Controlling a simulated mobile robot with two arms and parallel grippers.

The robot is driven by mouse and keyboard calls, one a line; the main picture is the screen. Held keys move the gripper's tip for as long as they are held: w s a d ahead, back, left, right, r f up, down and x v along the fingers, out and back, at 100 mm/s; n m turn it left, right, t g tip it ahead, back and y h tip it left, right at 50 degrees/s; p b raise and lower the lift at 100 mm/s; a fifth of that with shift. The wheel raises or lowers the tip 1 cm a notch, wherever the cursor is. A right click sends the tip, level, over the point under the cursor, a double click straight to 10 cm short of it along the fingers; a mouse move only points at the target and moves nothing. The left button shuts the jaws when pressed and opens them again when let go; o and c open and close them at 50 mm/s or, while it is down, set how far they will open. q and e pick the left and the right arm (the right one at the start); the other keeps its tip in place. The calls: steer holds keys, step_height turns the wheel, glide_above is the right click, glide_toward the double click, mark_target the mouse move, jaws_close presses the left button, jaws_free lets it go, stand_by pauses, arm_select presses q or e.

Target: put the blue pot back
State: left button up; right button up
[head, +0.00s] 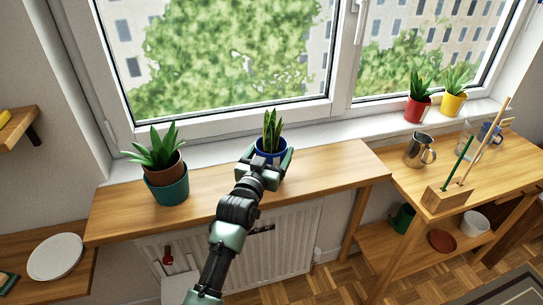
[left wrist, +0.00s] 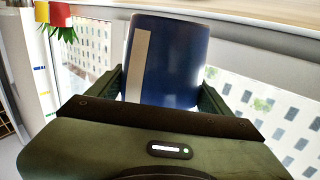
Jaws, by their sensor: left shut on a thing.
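The blue pot (head: 270,156) holds an upright, spiky green plant (head: 272,130). It is at the back edge of the wooden board under the window. My left gripper (head: 267,161) is shut on the pot, with a finger on each side. In the left wrist view the blue pot (left wrist: 180,60) appears upside down between the fingers of my left gripper (left wrist: 160,85), with a pale stripe on its side. Its base is close to the board edge (left wrist: 250,12); I cannot tell whether they touch. My right gripper is not in view.
A teal pot (head: 168,192) with a brown-potted plant stands left on the board (head: 330,165). Red (head: 417,110) and yellow (head: 453,104) pots stand on the sill at right. A metal jug (head: 416,152) and wooden block (head: 447,198) are on the right table. The board right of the gripper is clear.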

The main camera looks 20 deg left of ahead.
arm_select(q)
steer(key=shift+f, duration=0.75)
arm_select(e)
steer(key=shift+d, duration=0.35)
arm_select(q)
steer(key=shift+f, duration=0.1)
steer(key=o, duration=2)
steer(key=shift+f, duration=0.1)
steer(key=shift+c, duration=0.2)
steer(key=shift+r, duration=0.2)
steer(key=s, duration=1)
steer(key=shift+s+a+f+b, duration=0.15)
steer(key=shift+s+b, duration=0.15)
steer(key=shift+b, duration=0.1)
steer(key=shift+s, duration=0.75)
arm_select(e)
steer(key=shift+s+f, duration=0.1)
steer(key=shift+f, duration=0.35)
